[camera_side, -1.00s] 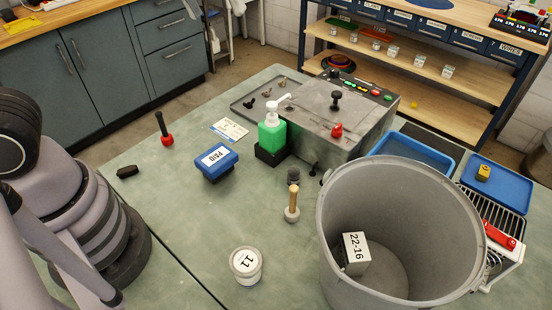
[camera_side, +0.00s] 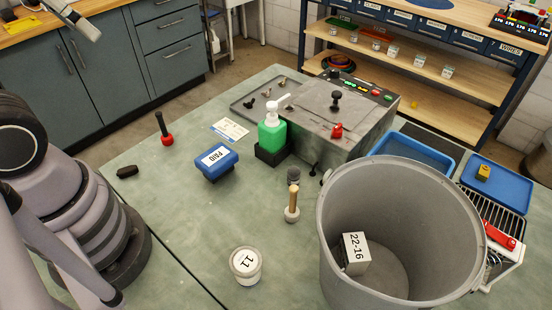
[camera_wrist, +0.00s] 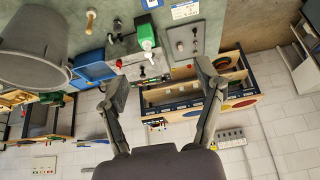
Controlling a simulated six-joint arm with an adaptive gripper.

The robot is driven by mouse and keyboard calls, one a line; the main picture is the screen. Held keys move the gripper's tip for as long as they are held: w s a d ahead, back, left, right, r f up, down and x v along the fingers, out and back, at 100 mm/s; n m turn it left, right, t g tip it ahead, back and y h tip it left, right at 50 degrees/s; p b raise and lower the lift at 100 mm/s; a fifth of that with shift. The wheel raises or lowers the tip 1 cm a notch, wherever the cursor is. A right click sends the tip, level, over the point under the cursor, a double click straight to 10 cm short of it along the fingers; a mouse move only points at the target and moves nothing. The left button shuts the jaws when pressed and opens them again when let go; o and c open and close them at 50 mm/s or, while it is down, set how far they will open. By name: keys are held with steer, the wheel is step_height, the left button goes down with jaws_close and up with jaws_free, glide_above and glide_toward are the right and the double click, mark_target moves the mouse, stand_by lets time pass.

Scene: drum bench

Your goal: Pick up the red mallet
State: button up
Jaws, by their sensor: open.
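The red mallet (camera_side: 165,132) stands upright on the green bench in the side view, red head down and black handle up. It is to the left of the blue PSID box, and nothing touches it. I cannot make it out in the wrist view. My gripper (camera_wrist: 160,82) shows in the wrist view with its two fingers spread wide and nothing between them.
A blue PSID box (camera_side: 217,162), a black object (camera_side: 127,171), a card (camera_side: 229,130) and a green pump bottle (camera_side: 271,135) are nearby. A wooden-handled mallet (camera_side: 292,205), a white tub (camera_side: 246,265) and a large grey bin (camera_side: 335,230) stand farther right. Open bench surrounds the red mallet.

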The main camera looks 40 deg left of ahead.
steer(key=shift+c, duration=1)
steer(key=shift+f, duration=0.1)
steer(key=m+g+y, duration=0.7)
steer(key=m+y, duration=0.6)
steer(key=y, duration=0.2)
glide_toward(159, 115)
steer(key=s+d+r, duration=0.3)
steer(key=s+r, duration=0.2)
steer(key=r, duration=0.3)
step_height(159, 115, down, 11)
steer(key=m+t+y, duration=0.2)
steer(key=m+t, duration=0.5)
steer(key=m, duration=0.2)
steer(key=x, duration=1.4)
steer(key=shift+r, duration=0.3)
